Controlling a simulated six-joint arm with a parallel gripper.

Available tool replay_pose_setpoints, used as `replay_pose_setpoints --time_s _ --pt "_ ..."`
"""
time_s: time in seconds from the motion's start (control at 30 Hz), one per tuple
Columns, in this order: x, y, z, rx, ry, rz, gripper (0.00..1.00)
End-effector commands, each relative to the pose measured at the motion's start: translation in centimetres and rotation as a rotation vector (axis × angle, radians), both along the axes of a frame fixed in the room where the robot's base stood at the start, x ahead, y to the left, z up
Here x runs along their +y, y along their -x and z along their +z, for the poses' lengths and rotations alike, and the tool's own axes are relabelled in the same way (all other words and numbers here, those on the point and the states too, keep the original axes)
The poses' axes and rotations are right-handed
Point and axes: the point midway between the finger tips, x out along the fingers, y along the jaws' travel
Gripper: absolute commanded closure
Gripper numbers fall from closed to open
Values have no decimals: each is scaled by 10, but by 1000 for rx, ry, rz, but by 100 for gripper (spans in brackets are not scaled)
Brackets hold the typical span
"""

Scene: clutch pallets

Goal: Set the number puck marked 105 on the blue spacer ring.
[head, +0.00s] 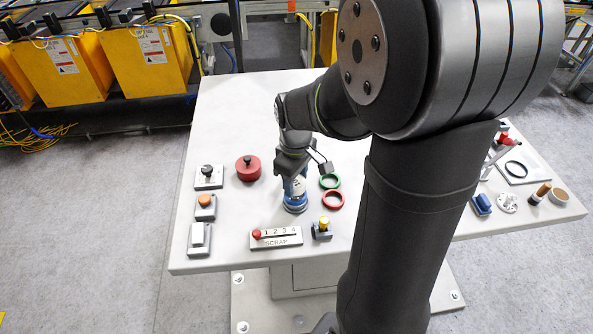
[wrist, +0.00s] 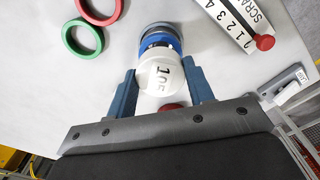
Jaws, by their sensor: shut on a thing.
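The white number puck marked 105 (wrist: 162,77) is between the two blue fingers of my gripper (wrist: 163,88) in the wrist view, and the gripper is shut on it. In the head view my gripper (head: 295,182) points down, and only a little white of the puck shows between the fingers. The blue spacer ring (head: 295,208) is directly below the gripper. In the wrist view the blue ring (wrist: 163,41) shows just past the puck, partly covered by it. I cannot tell whether puck and ring touch.
A green ring (head: 322,185) and a red ring (head: 333,207) lie right of the gripper. A red round knobbed piece (head: 248,172) stands to the left. A numbered scrap block (head: 276,241) and a yellow-knobbed fixture (head: 322,230) are in front. Switch boxes line the left edge.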

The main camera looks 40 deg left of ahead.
Motion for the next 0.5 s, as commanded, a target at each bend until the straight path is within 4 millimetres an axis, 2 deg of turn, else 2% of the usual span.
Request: replay_pose_setpoints --time_s 0.2,0.5 --pt "-1 0 -11 1 1 0 73" --pt "0 0 -13 0 0 0 73"
